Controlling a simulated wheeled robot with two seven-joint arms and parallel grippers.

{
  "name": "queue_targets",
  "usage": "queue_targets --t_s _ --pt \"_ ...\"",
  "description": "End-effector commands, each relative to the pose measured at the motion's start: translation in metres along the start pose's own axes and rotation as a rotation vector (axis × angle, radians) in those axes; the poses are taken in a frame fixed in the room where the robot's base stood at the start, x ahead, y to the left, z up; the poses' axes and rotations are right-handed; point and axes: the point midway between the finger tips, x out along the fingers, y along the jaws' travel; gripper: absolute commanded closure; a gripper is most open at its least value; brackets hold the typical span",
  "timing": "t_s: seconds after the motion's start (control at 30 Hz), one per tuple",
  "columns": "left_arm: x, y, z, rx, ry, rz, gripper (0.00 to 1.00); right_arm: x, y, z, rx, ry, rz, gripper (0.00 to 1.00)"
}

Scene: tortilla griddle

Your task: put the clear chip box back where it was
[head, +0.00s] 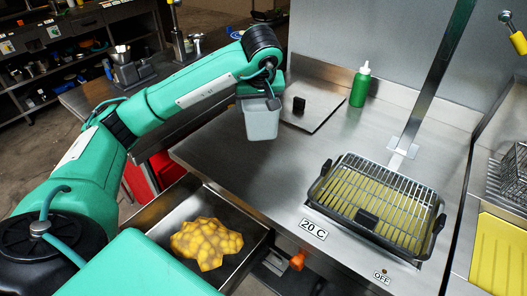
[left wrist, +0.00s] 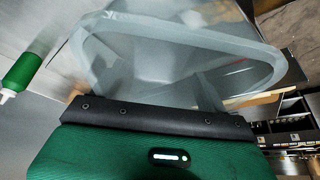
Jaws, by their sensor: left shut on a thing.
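The clear chip box (head: 261,122) is a greyish see-through open-topped box, upright in the air over the left part of the steel counter. My left gripper (head: 262,91) is shut on it at its upper edge, with the box hanging below. In the left wrist view the box (left wrist: 140,62) fills the upper middle, its wide rim showing and its inside looking empty. The fingertips are mostly hidden by the box and the gripper body. My right gripper is in neither view.
A black-framed griddle with a wire rack (head: 380,203) sits right. An open drawer (head: 253,254) holds a yellow heap (head: 207,243). The counter middle (head: 270,180) is clear.

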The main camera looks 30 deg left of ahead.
Motion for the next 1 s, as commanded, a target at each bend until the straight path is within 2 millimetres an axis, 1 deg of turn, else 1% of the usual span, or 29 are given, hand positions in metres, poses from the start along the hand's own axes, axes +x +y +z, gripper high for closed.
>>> queue_targets --t_s 0.03,0.4,0.5,0.6,0.77,0.9,1.0 --pt "0.011 -0.001 0.005 0.001 -0.004 -0.003 0.53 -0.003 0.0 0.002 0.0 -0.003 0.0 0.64" --pt "0.087 0.0 0.038 0.002 -0.005 -0.001 0.53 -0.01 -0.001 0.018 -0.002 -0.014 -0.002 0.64" --pt "0.102 0.0 0.043 0.001 -0.003 0.0 0.53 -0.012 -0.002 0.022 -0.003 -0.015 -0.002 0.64" --pt "0.111 0.0 0.047 0.001 -0.001 0.0 0.53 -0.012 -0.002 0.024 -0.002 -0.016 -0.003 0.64" --pt "0.12 0.0 0.05 0.001 -0.001 0.001 0.53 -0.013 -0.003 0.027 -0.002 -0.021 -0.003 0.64" --pt "0.138 0.0 0.058 0.001 -0.003 -0.001 0.53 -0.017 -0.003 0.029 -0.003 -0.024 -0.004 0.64" --pt "0.148 0.001 0.062 0.001 -0.002 0.001 0.53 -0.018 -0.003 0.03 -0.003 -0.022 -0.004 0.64"
